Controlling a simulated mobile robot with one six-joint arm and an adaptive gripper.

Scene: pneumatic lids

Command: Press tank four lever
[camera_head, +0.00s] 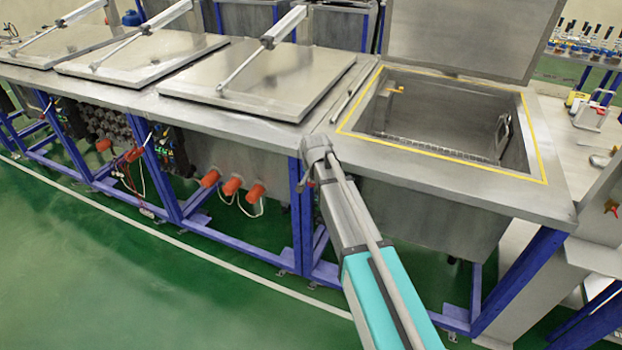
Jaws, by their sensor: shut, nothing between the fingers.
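A row of metal tanks runs across the view. The rightmost tank (400,157) of the row has its lid (460,38) raised, and its inside shows within a yellow rim line. The tanks to its left have flat metal lids (258,78) lying shut, each with a rod and cylinder (282,28) on top. I cannot pick out a tank four lever for certain. A teal and grey jointed part (378,270) reaches up from the bottom edge in front of the open tank; I cannot tell whether it is mine. I see no gripper fingers.
Orange caps (232,186) and hoses stick out of the tank fronts. Blue frame legs (295,215) stand below. The green floor (120,270) in front is clear at left. A pale bench (590,130) stands at right.

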